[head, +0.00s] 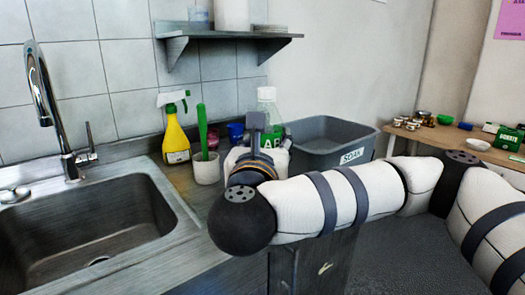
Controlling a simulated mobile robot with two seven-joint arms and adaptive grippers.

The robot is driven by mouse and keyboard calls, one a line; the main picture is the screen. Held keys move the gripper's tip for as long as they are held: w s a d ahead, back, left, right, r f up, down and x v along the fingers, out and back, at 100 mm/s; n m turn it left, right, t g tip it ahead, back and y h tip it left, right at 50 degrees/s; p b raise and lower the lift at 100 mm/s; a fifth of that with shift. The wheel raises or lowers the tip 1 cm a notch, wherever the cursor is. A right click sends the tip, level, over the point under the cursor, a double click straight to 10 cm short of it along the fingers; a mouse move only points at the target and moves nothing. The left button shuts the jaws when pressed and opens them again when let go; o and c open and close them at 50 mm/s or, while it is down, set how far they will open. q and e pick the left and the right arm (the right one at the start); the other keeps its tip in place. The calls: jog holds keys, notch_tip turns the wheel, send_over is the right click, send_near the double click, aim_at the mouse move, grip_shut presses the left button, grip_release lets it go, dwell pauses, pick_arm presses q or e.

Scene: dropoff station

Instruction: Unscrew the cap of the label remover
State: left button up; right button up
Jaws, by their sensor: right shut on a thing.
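The label remover (269,141) is a clear bottle with a green label, standing on the counter behind my right wrist. Its pale cap (266,93) shows at the top, above my gripper. My right gripper (258,121) reaches away from me to the bottle's upper part and is shut on it. The fingertips' exact contact is hidden by the gripper itself. My right forearm comes in from the right and covers the lower bottle. My left gripper is out of view.
A grey bin marked SOAK (352,157) stands right of the bottle. A yellow spray bottle (175,140) and a white cup (206,168) with a green-handled tool stand to the left. A sink (95,225) lies further left. A shelf (232,37) hangs above.

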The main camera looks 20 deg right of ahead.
aim_at(271, 135)
jog(key=s+r, duration=0.1)
jog(key=s+r+p, duration=0.1)
jog(key=r, duration=0.1)
jog(key=shift+s+d, duration=0.15)
jog(key=shift+s, duration=0.05)
jog(key=shift+s+a+f, duration=0.25)
jog(key=shift+s+f, duration=0.05)
jog(key=s, duration=0.2)
jog(key=shift+s+d+r, duration=0.15)
jog(key=shift+s+r, duration=0.15)
jog(key=shift+r, duration=0.05)
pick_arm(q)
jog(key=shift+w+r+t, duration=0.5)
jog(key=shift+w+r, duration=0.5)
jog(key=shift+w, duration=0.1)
pick_arm(e)
jog(key=shift+s, duration=0.35)
jog(key=o, duration=0.5)
jog(key=shift+c, duration=0.2)
grip_shut()
